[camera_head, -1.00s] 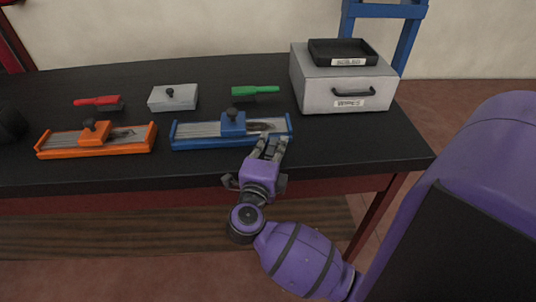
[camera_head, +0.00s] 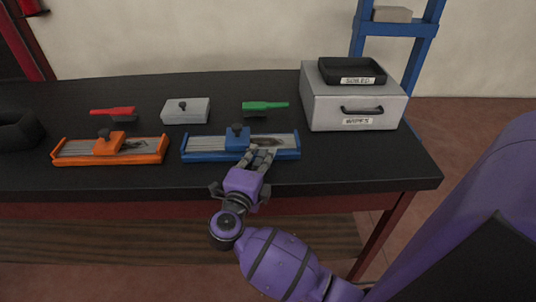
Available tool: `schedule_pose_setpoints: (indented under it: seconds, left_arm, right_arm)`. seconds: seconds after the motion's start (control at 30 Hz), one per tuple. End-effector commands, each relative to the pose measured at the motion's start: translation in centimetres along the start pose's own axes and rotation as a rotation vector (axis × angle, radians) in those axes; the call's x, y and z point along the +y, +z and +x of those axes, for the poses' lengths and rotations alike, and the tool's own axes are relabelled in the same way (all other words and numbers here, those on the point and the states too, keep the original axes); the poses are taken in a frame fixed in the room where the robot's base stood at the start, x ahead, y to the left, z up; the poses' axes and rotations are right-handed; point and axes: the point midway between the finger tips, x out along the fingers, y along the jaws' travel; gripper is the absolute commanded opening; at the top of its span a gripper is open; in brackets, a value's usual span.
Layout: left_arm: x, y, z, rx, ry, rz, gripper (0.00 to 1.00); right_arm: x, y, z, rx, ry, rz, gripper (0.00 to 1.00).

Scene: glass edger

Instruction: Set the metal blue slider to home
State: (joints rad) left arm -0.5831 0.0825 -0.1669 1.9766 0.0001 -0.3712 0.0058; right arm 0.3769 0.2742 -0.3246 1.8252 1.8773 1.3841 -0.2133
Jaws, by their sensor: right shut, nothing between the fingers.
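The blue slider (camera_head: 237,139) with its dark knob sits near the middle of the blue-ended rail (camera_head: 190,157) on the black table. A grey streaked strip shows to its right. My right gripper (camera_head: 260,157) is shut and empty at the front edge of the rail, just right of and in front of the slider. Its fingers overlap the rail's front edge in the picture; I cannot tell whether they touch the rail or slider. My left gripper is not in view.
An orange slider rail (camera_head: 70,158) lies to the left. Behind are a red brush (camera_head: 112,111), a grey block with a knob (camera_head: 186,111) and a green brush (camera_head: 265,105). A grey wipes drawer box (camera_head: 330,110) carrying a black tray (camera_head: 325,77) stands at the right.

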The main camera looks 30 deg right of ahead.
Motion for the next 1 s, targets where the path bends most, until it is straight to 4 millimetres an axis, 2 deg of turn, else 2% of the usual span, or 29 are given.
schedule_pose_setpoints:
  seconds: [0.03,0.2,0.4,0.57,1.0]
  left_arm:
    - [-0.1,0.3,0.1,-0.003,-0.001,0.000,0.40]
    - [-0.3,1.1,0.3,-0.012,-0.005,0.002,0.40]
    - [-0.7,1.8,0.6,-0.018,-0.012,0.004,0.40]
    - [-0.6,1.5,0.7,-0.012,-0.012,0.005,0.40]
    - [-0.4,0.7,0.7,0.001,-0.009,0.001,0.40]
  right_arm:
    - [0.2,1.6,-0.6,-0.005,0.007,0.006,0.00]
    - [0.3,6.5,-2.4,-0.006,0.009,0.003,0.00]
    - [0.4,10.3,-3.7,-0.005,0.007,-0.002,0.00]
    - [0.1,11.3,-4.1,-0.007,0.003,-0.002,0.00]
    - [-0.1,11.4,-4.1,-0.013,0.001,0.001,0.00]
